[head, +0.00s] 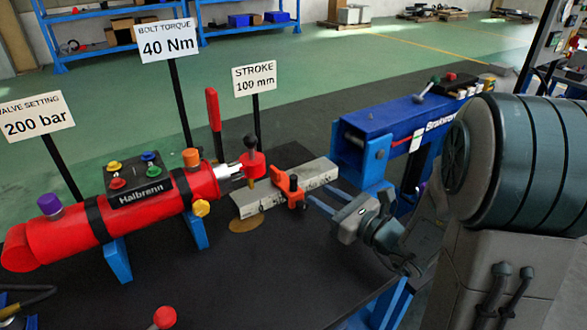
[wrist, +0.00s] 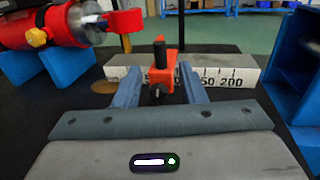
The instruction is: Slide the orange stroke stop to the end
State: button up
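The orange stroke stop (head: 289,189) sits on a pale ruled bar (head: 317,174), with a small dark knob on it. My gripper (head: 320,194) is open, just in front of the stop. In the wrist view its two blue fingers (wrist: 159,76) point at the bar, one on each side of the stop. I cannot tell whether either finger touches it.
A blue frame (head: 385,125) stands at the bar's right end. A sign (head: 254,80) behind reads STROKE 100 mm.

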aim_at(294, 176)
jog(key=shift+w+a+r+p, duration=0.2)
jog(key=shift+w+a+p, duration=0.35)
jog(key=shift+p, duration=1.7)
jog(key=shift+w+a+f+p, duration=0.1)
jog(key=shift+w+a+p, duration=0.1)
jog(key=shift+a+p, duration=0.15)
jog(key=x, duration=0.7)
jog(key=shift+w+a+f+p, duration=0.2)
jog(key=shift+w+p, duration=0.1)
jog(key=shift+p, duration=0.1)
jog(key=shift+c, duration=0.4)
grip_shut()
